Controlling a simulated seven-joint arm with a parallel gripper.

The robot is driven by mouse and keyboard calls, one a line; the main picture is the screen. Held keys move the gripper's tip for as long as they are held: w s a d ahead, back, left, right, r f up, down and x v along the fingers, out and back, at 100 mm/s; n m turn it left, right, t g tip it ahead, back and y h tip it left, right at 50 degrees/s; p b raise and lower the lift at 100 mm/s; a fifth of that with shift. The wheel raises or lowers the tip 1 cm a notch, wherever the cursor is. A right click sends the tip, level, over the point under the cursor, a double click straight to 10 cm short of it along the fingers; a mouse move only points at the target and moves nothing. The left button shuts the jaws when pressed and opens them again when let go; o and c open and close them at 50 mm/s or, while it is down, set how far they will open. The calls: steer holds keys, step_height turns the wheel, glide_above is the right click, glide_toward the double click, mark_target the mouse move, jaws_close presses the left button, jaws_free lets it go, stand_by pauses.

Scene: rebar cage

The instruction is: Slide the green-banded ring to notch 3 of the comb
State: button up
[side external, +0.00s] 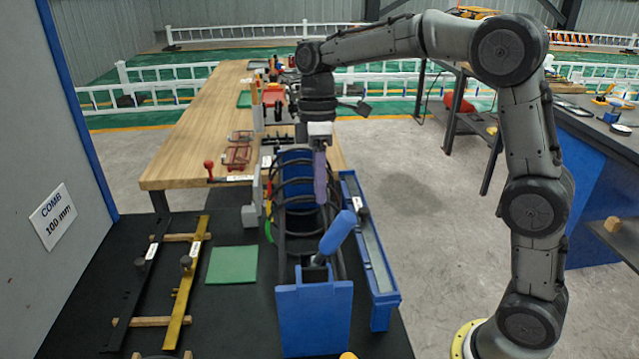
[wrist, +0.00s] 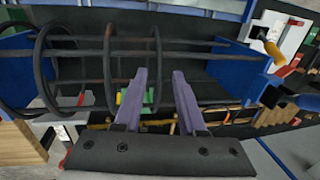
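Several black rings (side external: 292,183) hang around the long bars of the rebar cage, between blue end supports. A green band (side external: 268,231) shows low on the left side of one ring in the side view. In the wrist view a green patch (wrist: 148,96) shows by the fingers; I cannot tell if it is the band. My gripper (side external: 320,190) points down at the cage with purple fingers. In the wrist view my gripper (wrist: 161,72) is open, with a ring's side (wrist: 157,62) showing between the fingers, not clamped. I cannot make out the comb's notches.
A sign (side external: 53,215) reads "COMB 100 mm" on the left panel. A yellow bar (side external: 188,285) and a black bar (side external: 137,285) lie on wooden blocks. A green mat (side external: 232,265) lies left of the cage. A blue handle (side external: 338,232) rises at the near end; a blue trough (side external: 372,245) stands right.

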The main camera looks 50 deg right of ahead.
steer(key=shift+c, duration=0.3)
jaws_close()
stand_by(1.2)
